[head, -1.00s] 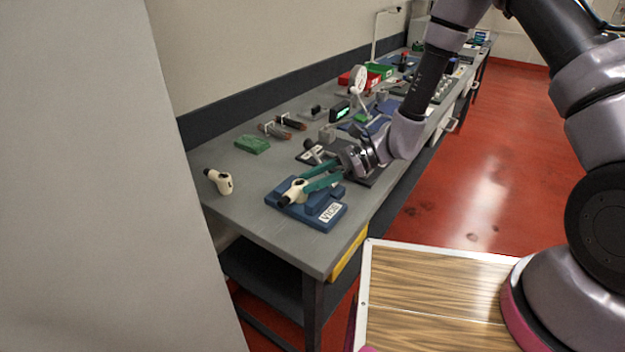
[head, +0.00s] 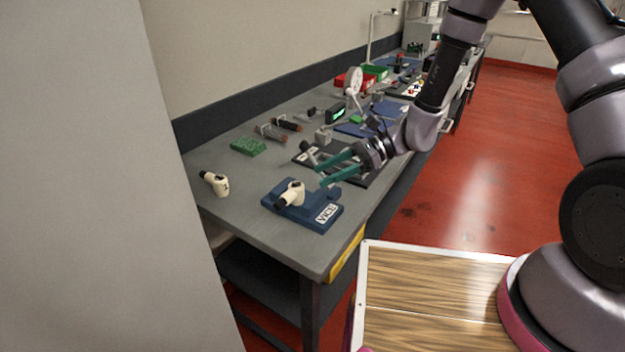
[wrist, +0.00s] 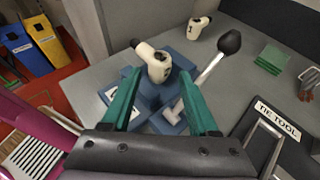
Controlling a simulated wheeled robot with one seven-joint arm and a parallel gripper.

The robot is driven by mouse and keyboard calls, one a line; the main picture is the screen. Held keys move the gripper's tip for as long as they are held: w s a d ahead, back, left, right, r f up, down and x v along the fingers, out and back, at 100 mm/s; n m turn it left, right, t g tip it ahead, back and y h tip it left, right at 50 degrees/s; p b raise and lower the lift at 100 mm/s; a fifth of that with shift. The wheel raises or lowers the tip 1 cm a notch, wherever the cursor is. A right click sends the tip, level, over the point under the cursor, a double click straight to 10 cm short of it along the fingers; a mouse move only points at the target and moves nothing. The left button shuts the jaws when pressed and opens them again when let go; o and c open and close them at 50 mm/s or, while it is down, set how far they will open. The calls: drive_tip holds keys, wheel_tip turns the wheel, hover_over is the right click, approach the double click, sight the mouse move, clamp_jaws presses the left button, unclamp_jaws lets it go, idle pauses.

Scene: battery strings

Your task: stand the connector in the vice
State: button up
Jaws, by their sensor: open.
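The blue vice (head: 300,208) with its VICE label sits on the near end of the bench. A cream connector (head: 291,193) with a dark end stands in the vice, its branch pointing left; it also shows in the wrist view (wrist: 154,62). My gripper (head: 321,172) is open and empty, to the right of the connector and apart from it. In the wrist view its green fingers (wrist: 160,100) are spread on the near side of the connector. A second cream connector (head: 216,183) lies on the bench to the left; in the wrist view it is at the top (wrist: 198,27).
A dark tool holder labelled TIE TOOL (wrist: 272,130) is right of the vice. More tools and trays fill the bench farther back. Bare bench top surrounds the left connector.

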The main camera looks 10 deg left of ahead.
drive_tip(key=w+d+r+n+t+h, duration=0.2)
drive_tip(key=w+d+r+n+h, duration=0.15)
drive_tip(key=d+r, duration=0.9)
drive_tip(key=s+d+r+n+t+h, duration=0.2)
drive_tip(key=s+d+r+t, duration=0.3)
drive_tip(key=d+r, duration=0.5)
drive_tip(key=s+d+r+n+t+h, duration=0.3)
drive_tip(key=s+d+r+t+h, duration=0.2)
drive_tip(key=d+r, duration=0.6)
drive_tip(key=shift+s+r+n+t, duration=0.35)
drive_tip(key=shift+s+r, duration=0.15)
drive_tip(key=shift+r, duration=0.1)
